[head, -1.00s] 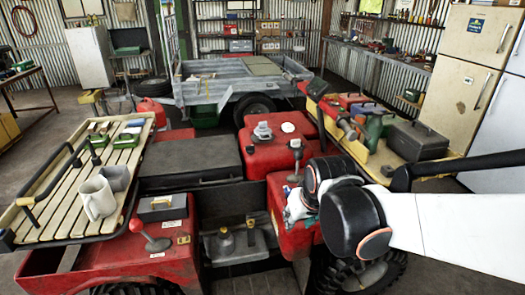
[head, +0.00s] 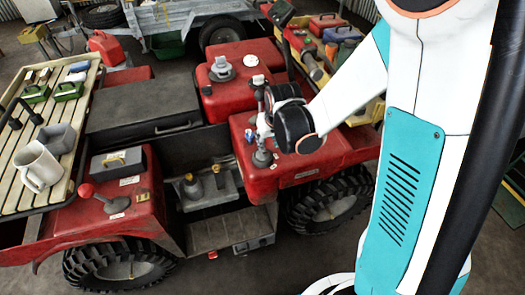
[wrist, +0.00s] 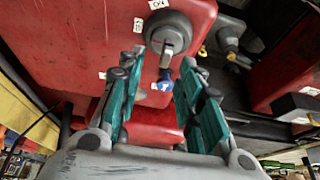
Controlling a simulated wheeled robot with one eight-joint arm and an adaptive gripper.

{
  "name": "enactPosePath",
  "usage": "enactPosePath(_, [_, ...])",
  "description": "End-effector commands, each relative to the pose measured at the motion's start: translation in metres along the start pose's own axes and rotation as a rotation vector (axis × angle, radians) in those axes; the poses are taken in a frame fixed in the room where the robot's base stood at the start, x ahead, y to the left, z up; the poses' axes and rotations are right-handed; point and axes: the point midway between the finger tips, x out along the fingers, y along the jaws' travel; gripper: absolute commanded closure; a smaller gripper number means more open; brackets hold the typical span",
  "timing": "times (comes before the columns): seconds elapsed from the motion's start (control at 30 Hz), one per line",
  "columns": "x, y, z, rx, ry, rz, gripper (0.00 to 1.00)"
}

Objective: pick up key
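My gripper (wrist: 150,75) is open in the wrist view, its teal-padded fingers spread apart with nothing visible held. Past the fingertips a grey round fitting with a dark stem (wrist: 168,35) sits on the red vehicle body (wrist: 90,45). I cannot tell whether this is the key or its switch.
A grey box with a yellow top piece (head: 117,161) and a red-knobbed lever (head: 87,191) stand on the left fender. A slatted rack (head: 20,185) carries a mug (head: 38,166). The footwell (head: 205,190) has yellow-topped pedals or levers. Tools crowd the right rack.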

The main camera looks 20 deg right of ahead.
Motion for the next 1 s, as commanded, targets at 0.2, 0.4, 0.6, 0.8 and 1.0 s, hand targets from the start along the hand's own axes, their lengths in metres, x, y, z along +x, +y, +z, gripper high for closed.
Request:
enactPosePath(0.2, [0.018,0.000,0.000,0.000,0.000,0.000,0.67])
enactPosePath(0.4, [0.030,-0.003,-0.001,-0.001,0.000,0.000,0.67])
enactPosePath(0.6, [0.060,-0.008,-0.003,0.000,0.000,0.000,0.67])
enactPosePath(0.8, [0.070,-0.008,-0.003,0.000,0.000,0.000,0.67])
enactPosePath(1.0, [0.069,-0.008,-0.003,0.000,0.000,0.000,0.80])
